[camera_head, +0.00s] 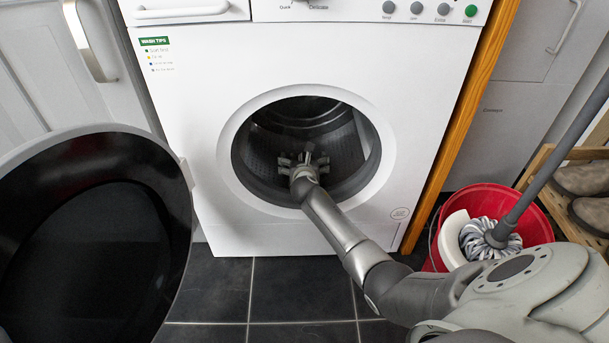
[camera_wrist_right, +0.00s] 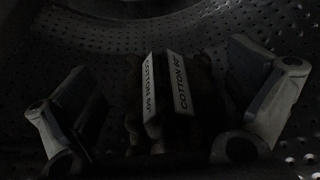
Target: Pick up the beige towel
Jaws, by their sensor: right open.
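My right gripper (camera_head: 304,160) reaches through the round door opening into the drum of the white washing machine (camera_head: 205,80). In the right wrist view the right gripper (camera_wrist_right: 170,105) is open, with one finger at each side. Between the fingers lies a dark, folded-looking bundle (camera_wrist_right: 132,105) with two pale labels reading "COTTON 60°". It is too dark to tell its colour or whether it is the beige towel. It seems apart from both fingers. No beige towel shows in the head view. My left gripper is not in view.
The machine's dark round door (camera_head: 182,220) hangs open at the left. A red bucket (camera_head: 535,225) with a mop stands at the right, near a wooden rack (camera_head: 540,165) with shoes. The perforated drum wall (camera_wrist_right: 110,45) surrounds the gripper closely.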

